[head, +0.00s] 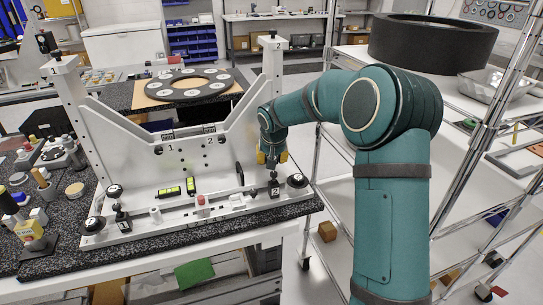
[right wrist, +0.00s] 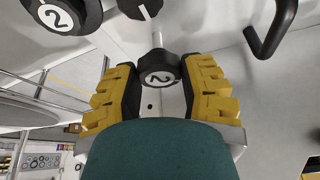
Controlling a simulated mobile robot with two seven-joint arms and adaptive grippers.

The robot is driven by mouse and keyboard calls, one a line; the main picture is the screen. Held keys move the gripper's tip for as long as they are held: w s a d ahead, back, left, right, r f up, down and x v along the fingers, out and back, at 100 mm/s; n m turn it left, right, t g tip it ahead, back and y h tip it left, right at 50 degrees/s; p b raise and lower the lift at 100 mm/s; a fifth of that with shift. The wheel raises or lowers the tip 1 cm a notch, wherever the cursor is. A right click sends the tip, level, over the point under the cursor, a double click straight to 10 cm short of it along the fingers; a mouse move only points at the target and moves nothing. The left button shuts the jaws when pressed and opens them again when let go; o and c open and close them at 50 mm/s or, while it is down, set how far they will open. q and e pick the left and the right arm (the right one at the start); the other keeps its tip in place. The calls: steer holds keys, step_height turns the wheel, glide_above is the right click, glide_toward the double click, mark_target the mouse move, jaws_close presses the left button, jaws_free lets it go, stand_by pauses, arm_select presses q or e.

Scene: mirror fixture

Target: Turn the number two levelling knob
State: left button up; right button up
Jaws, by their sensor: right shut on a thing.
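The fixture (head: 135,150) is a white plate with two posts and parts marked 1 and 2, on a dark speckled bench. In the right wrist view a black knob with a white "2" label (right wrist: 160,78) is between my yellow-padded right fingers. My right gripper (right wrist: 160,88) is shut on this knob; it also shows in the head view (head: 272,158), at the right end of the fixture base, pointing down. A black block marked 2 (head: 274,188) is just below it. A round black disc marked 2 (right wrist: 58,14) is beside the gripper. My left gripper is not in view.
A black hooked handle (right wrist: 272,32) is near the gripper. Small yellow-green levels (head: 170,192) and a red-topped part (head: 201,201) sit on the base. A wire shelf rack (head: 470,150) stands close on the right. Bottles and tools crowd the bench's left.

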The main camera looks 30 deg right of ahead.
steer(key=n+p, duration=0.1)
steer(key=n, duration=0.1)
steer(key=n+y+p, duration=0.1)
steer(key=n, duration=0.1)
steer(key=shift+s+d+y, duration=0.1)
steer(key=shift+y, duration=0.2)
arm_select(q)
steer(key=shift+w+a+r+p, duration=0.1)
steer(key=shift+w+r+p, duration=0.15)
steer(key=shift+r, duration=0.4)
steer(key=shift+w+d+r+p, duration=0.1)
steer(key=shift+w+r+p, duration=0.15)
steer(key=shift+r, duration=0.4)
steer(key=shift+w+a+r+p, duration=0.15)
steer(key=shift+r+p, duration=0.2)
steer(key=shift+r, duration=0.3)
arm_select(e)
steer(key=shift+f+n+y, duration=0.1)
steer(key=shift+n+y, duration=0.4)
steer(key=shift+n, duration=0.8)
steer(key=o, duration=0.9)
steer(key=shift+o, duration=0.2)
steer(key=v, duration=1.2)
